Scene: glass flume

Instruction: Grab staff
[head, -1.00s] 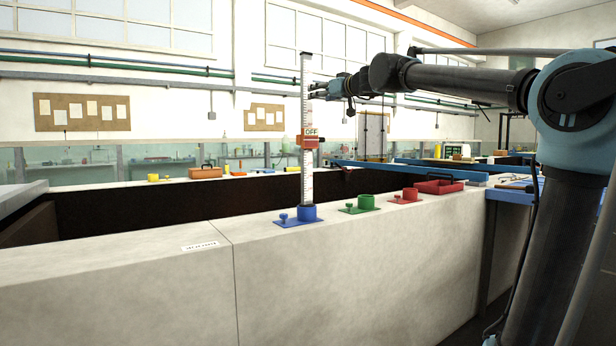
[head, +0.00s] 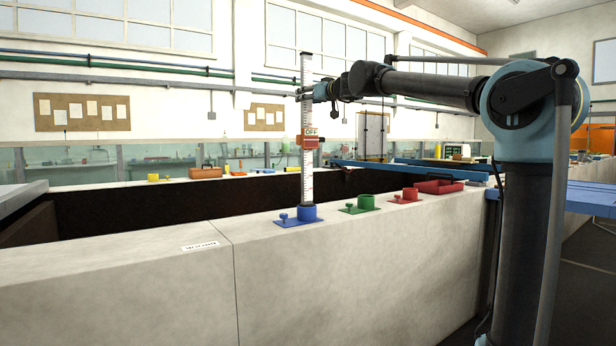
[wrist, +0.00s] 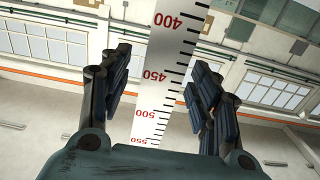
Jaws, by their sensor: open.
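The staff (head: 307,180) is a tall white graduated rod standing upright in a blue socket (head: 307,213) on top of the concrete wall. An orange-red slider marked OFF (head: 310,141) sits on it about halfway up. My gripper (head: 304,93) is at the upper part of the staff, above the slider. In the wrist view the staff (wrist: 165,75), with red numbers from 400 to 550, passes between the two dark fingers of my gripper (wrist: 160,85). The fingers are open, with a gap on each side of the staff. The staff's lower part is outside the wrist view.
Behind is the dark flume channel (head: 180,203). Blue beams (head: 410,171) cross at the right.

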